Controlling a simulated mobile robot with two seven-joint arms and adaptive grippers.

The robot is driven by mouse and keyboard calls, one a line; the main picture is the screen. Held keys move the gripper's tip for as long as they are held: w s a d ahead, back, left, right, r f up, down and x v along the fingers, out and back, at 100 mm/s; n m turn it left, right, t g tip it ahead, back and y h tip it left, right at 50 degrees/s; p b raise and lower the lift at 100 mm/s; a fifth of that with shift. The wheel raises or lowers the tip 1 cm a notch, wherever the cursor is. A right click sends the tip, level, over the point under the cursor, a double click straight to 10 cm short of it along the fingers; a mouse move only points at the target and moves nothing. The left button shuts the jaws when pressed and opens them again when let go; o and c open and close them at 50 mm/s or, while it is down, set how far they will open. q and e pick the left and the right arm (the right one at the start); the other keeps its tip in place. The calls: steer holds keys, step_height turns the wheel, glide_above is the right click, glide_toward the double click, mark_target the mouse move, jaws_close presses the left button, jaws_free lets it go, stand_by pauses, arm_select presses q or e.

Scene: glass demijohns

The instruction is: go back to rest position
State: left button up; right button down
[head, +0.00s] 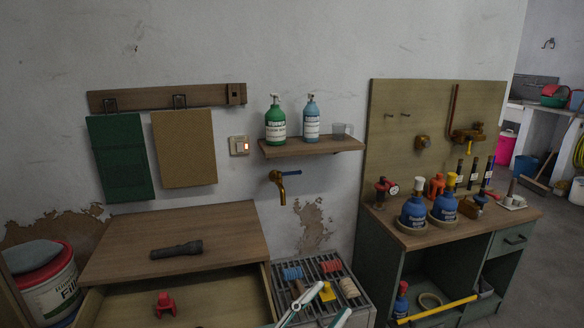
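My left gripper (334,299) shows at the bottom centre as two pale white-and-green fingers. They are spread apart, with a gap between their tips, and no object is visibly clamped between them. In the picture they overlap the slatted metal rack (360,298), in front of a small yellow item (327,291). I cannot tell how high above the rack they are. Most of my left arm is out of frame. My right gripper is not in view.
A wooden cabinet (172,232) with an open drawer holds a dark flashlight (176,250) and a red item (165,304). At right, a workbench (488,228) carries blue bottles (413,211). A wall shelf (312,147) holds pump bottles. A brass tap (283,180) sticks out below.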

arm_select(q)
steer(key=s+a+f+n+y, duration=0.1)
steer(key=a+f+n+y, duration=0.5)
steer(key=f, duration=0.5)
steer(key=s+a+f+n+y, duration=0.1)
steer(key=a+f+n+y, duration=0.3)
steer(key=a+f, duration=0.6)
steer(key=s+a+f+n+g+y, duration=0.1)
steer(key=s+a+f+g+y, duration=0.1)
steer(key=s+a+f, duration=0.3)
steer(key=s+a+f+n+g+y, duration=0.2)
steer(key=s+a+f, duration=0.3)
steer(key=f, duration=0.6)
steer(key=shift+s+a+g+p, duration=0.15)
steer(key=shift+s+g+p, duration=0.25)
steer(key=shift+s, duration=0.8)
